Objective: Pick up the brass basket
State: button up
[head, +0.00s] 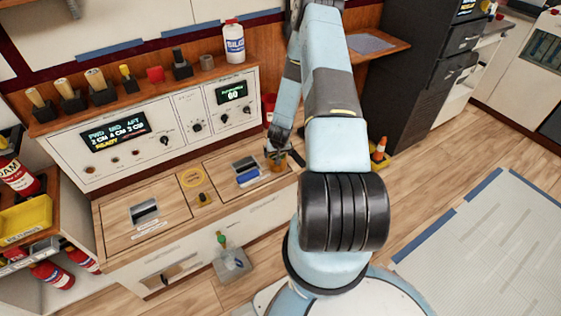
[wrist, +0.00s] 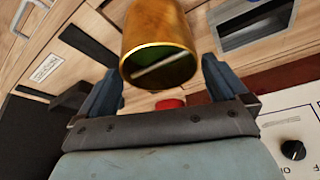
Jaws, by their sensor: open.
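The brass basket (wrist: 158,35) is a golden cylinder with a bright rim and a dark greenish inside with a pale streak. In the wrist view it sits at the top centre, between the two spread fingers of my gripper (wrist: 162,84). I see a gap on each side near the rim; contact higher up cannot be told. In the head view the brass basket (head: 278,165) shows small and partly hidden on the right part of the wooden console top, just below my gripper (head: 284,152). My gripper is open.
The upright white panel (head: 190,120) with knobs and displays rises behind. A white bottle (head: 234,42) and several wooden-handled tools line the shelf above.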

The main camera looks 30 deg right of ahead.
jog(key=shift+x, duration=1.25)
jog(key=c, duration=1.3)
